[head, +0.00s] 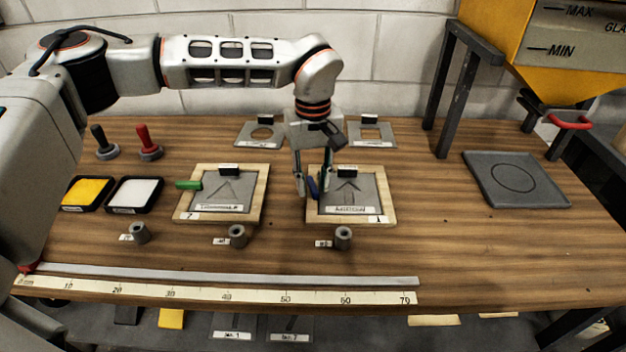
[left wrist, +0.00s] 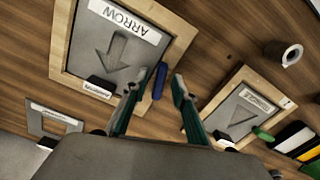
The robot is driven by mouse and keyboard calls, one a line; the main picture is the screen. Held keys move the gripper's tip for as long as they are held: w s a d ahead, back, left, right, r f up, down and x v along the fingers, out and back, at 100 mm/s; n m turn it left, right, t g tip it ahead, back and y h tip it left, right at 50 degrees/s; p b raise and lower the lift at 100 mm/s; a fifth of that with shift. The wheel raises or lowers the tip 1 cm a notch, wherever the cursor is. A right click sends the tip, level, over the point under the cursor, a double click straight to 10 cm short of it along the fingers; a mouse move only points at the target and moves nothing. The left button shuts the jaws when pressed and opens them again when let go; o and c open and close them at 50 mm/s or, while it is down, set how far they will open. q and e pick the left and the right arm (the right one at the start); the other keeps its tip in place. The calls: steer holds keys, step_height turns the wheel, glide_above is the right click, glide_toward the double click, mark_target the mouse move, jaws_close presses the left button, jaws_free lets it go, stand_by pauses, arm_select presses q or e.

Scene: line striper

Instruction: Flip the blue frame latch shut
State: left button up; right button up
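The blue frame latch (head: 314,187) is at the left edge of the wooden frame marked 1 (head: 371,217), which holds a grey arrow stencil. In the left wrist view the blue latch (left wrist: 159,82) lies beside the frame's wooden rim (left wrist: 178,48), roughly along it. My left gripper (head: 314,194) points down over that edge. Its fingers are spread, one on each side of the latch in the left wrist view (left wrist: 157,90), with a visible gap to the right finger. I cannot tell whether the left finger touches the latch. My right gripper is not in view.
A second wooden frame (head: 258,215), with a green latch (head: 188,185) sticking out leftward, stands to the left. Grey cylinders (head: 343,238) and a long ruler (head: 230,287) lie in front. A dark square plate (head: 515,180) is at right. The table between is clear.

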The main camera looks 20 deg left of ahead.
arm_select(q)
jaws_close()
